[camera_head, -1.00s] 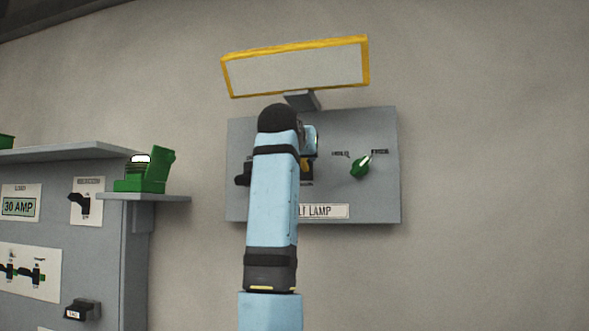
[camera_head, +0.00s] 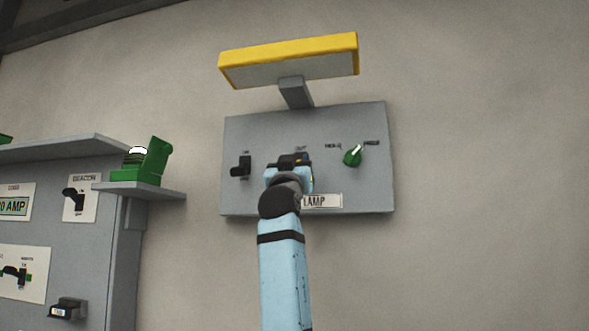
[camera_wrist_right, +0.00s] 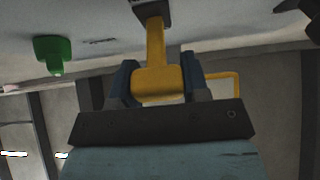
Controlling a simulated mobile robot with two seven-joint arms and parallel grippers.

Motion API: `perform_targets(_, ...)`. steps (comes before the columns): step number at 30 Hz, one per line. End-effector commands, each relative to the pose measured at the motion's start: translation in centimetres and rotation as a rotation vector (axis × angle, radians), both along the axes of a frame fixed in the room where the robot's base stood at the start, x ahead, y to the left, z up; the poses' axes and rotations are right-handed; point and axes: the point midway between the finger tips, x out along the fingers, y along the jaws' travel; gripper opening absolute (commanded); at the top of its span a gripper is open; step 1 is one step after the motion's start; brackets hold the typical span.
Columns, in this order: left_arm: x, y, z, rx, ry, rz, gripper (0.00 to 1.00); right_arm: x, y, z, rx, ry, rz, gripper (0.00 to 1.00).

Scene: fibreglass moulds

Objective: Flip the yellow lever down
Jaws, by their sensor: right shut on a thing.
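The yellow lever (camera_wrist_right: 156,42) shows in the right wrist view, running from a dark mount on the grey panel to a wide end between my fingers. My right gripper (camera_wrist_right: 158,86) is shut on this wide end. In the head view my right gripper (camera_head: 290,161) is at the middle of the grey lamp panel (camera_head: 345,122), just below a small label. There the gripper and wrist hide most or all of the lever, so its exact angle cannot be told. My left gripper is not in view.
A yellow-framed lamp (camera_head: 290,57) stands on a bracket above the panel. A black switch (camera_head: 241,167) is left of my gripper, a green knob (camera_head: 352,157) right of it. A grey cabinet with a shelf (camera_head: 150,192) and an open green box (camera_head: 150,165) is at left.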

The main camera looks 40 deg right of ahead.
Motion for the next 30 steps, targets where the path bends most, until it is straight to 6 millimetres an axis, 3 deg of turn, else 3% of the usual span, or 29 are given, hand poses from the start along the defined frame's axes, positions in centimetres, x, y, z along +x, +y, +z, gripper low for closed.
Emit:
perform_targets(23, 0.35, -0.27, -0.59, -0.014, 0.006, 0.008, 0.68, 0.2, -0.25, -0.69, -0.084, -0.071, -0.001, 0.0)
perform_targets(24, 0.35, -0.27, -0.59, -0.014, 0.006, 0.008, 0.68, 0.2, -0.25, -0.68, -0.084, -0.071, -0.001, 0.45)
perform_targets(27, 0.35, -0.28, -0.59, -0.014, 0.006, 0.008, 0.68, 0.19, -0.26, -0.68, -0.084, -0.071, -0.001, 0.67)
perform_targets(30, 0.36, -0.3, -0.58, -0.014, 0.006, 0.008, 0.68, 0.19, -0.26, -0.68, -0.083, -0.072, -0.001, 0.68)
